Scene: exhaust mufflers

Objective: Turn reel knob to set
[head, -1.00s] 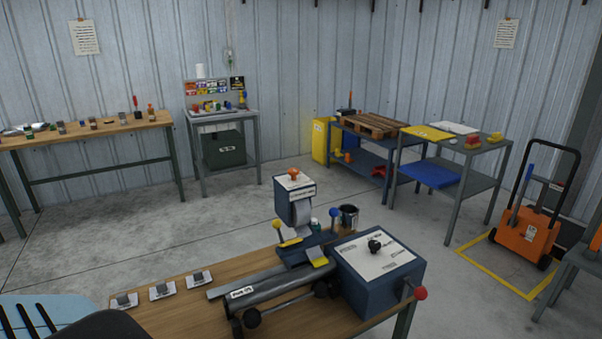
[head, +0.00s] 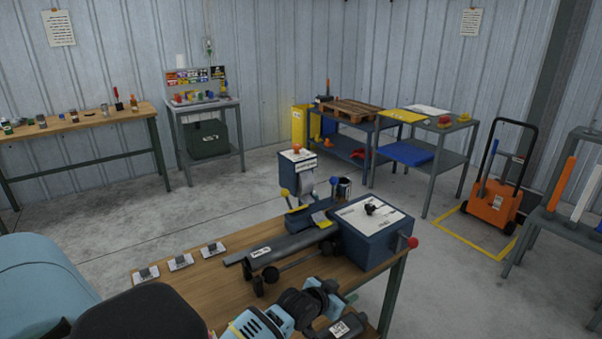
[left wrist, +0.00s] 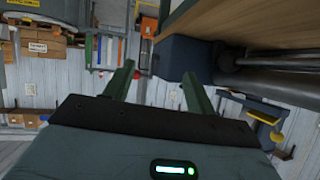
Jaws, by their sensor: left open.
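The small grey-blue reel box (head: 297,172) stands behind the bench device, with an orange knob (head: 297,150) on top and a pale roll at its front. A blue box (head: 375,235) at the bench's right end carries a black knob (head: 370,208) on its white top plate and a red-tipped lever (head: 412,242). I cannot read the knob settings. My left gripper (left wrist: 158,88) is open and empty in the left wrist view, with two green fingers apart below the bench edge. My right gripper is out of view.
A grey pipe (head: 275,248) lies along the wooden bench (head: 205,285), left of the blue box. Several small labelled pieces lie at the bench's left. An orange cart (head: 492,203) stands on the floor at right.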

